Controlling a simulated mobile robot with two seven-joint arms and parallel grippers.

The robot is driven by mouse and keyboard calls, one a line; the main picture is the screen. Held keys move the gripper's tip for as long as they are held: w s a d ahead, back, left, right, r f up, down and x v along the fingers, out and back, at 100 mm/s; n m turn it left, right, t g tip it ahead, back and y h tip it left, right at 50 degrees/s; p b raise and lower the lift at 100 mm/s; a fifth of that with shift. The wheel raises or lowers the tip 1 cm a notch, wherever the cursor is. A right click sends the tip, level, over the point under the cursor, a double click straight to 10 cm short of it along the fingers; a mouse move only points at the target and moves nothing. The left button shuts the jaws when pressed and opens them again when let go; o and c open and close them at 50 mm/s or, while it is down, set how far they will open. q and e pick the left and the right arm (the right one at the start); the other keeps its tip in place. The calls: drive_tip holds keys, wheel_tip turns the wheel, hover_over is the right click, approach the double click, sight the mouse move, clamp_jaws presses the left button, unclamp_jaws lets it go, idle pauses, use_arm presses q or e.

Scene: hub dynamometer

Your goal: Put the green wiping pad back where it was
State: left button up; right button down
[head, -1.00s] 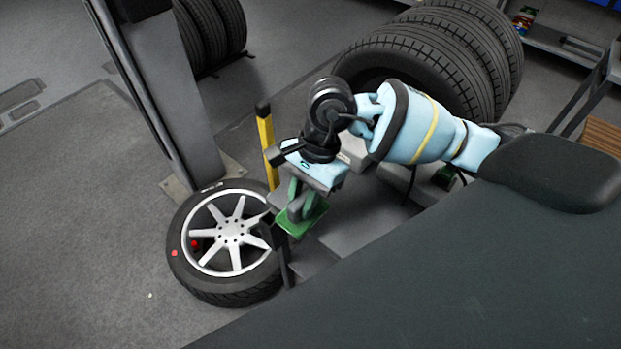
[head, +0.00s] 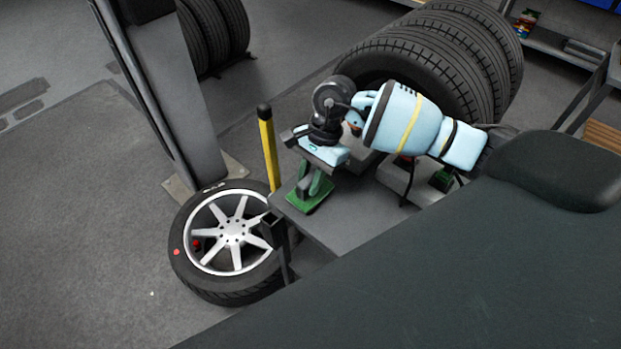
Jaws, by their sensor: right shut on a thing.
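The green wiping pad (head: 309,200) is a flat green block with a raised grip, at the left end of the grey bench top (head: 350,222). My right gripper (head: 312,183) points down and is shut on the pad's grip. The pad is at or just above the bench surface; I cannot tell whether it touches. My right arm covers part of the bench behind it. My left gripper is not in view.
A yellow post with a black cap (head: 268,150) stands close left of the pad. A wheel (head: 232,243) lies on the floor at the left. Large tires (head: 440,60) stand behind my arm.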

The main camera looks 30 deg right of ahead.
drive_tip(key=shift+f, duration=0.15)
drive_tip(key=shift+f, duration=0.1)
drive_tip(key=shift+f, duration=0.15)
drive_tip(key=c, duration=1.3)
unclamp_jaws()
drive_tip(key=shift+o, duration=0.2)
drive_tip(key=v, duration=1.2)
drive_tip(key=shift+r+b, duration=0.3)
drive_tip(key=shift+b, duration=0.1)
